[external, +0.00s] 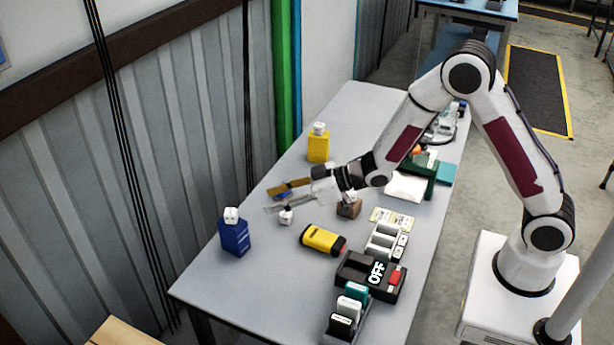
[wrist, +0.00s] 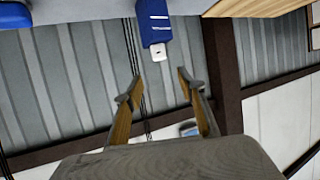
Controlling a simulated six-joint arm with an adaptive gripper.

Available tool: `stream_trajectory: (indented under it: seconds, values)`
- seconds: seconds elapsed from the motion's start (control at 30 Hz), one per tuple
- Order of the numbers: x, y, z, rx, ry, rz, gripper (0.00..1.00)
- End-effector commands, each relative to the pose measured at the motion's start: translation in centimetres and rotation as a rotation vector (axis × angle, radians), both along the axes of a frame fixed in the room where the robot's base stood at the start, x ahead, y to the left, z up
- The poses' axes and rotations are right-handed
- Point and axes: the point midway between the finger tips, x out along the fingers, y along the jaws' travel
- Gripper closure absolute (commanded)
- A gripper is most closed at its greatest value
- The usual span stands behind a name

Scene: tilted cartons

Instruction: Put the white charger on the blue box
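A white charger (external: 231,215) sits on top of the upright blue box (external: 235,238) at the left of the table. In the wrist view, the blue box (wrist: 154,20) appears inverted near the top, with the white charger (wrist: 158,51) at its end. My gripper (external: 268,199) is over the table, right of and behind the blue box. Its fingers are apart and nothing shows between them in the wrist view (wrist: 158,82). The charger is apart from the fingers. A second small white block (external: 286,217) is just below the fingers; its support is unclear.
A yellow box (external: 318,148) with a white block on top stands farther back. A yellow-black device (external: 323,240), a brown block (external: 348,208) and a black device reading OFF (external: 370,276) are to the right.

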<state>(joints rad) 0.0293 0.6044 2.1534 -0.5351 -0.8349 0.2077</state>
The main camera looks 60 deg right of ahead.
Motion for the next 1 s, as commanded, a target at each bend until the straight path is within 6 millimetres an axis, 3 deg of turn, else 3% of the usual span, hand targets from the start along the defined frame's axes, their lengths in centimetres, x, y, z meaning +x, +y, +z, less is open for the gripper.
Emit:
stream_trajectory:
  seconds: [0.57, 0.77, 1.0]
  values:
    - [0.0, -0.1, 0.2, -0.003, 0.001, -0.003, 0.60]
    - [-0.4, -0.9, 1.6, -0.030, 0.014, -0.031, 0.60]
    - [-1.9, -3.0, 4.8, -0.091, 0.058, -0.097, 0.60]
